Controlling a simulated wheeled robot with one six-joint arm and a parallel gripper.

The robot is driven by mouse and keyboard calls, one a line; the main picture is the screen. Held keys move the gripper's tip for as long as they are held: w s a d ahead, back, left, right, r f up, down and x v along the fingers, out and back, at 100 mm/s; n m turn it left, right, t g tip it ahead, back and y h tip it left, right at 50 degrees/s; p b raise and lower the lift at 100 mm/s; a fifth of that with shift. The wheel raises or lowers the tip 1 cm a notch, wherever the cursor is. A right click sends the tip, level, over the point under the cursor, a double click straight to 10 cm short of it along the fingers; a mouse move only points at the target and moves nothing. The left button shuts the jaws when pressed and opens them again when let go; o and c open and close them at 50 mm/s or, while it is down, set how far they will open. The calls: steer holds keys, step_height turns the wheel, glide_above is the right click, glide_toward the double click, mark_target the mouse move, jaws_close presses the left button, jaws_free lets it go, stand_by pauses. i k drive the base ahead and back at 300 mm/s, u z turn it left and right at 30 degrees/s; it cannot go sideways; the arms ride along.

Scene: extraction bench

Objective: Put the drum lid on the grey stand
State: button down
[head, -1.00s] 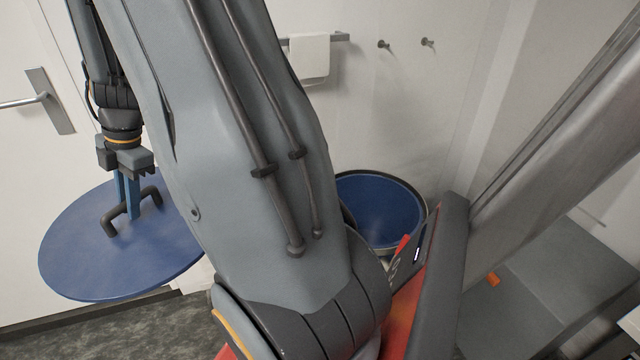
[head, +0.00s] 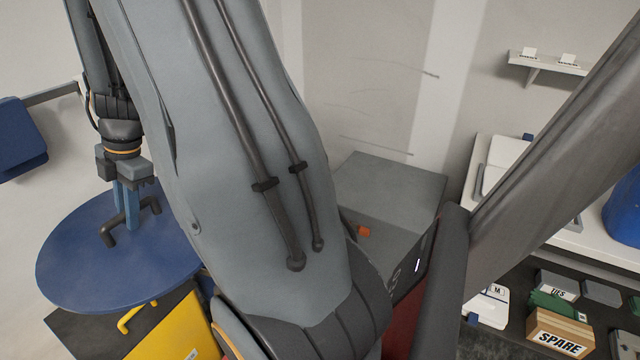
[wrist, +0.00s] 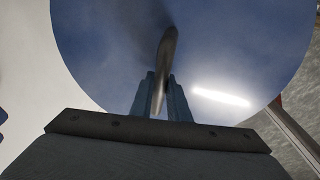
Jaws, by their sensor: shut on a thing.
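The drum lid (head: 75,255) is a large blue disc with a dark bar handle on top, at the left of the head view. My gripper (head: 127,215) is shut on that handle and holds the lid roughly level. In the wrist view the lid (wrist: 100,45) fills the upper middle, and its handle (wrist: 166,60) stands between the two blue fingers of my gripper (wrist: 161,95). A grey box with a flat top (head: 395,180), probably the grey stand, is right of my arm, against the wall. Its top looks bare; an orange patch shows near its front. My arm hides part of it.
A yellow object (head: 175,335) lies below the lid. A white counter (head: 485,150) with a blue container (head: 625,210) is at the right. A cardboard box marked SPARE (head: 560,335) and other small items lie low at the right. A small shelf (head: 545,62) is on the wall.

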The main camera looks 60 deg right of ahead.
mark_target(383, 189)
steer(key=z, duration=2.75)
steer(key=i, duration=1)
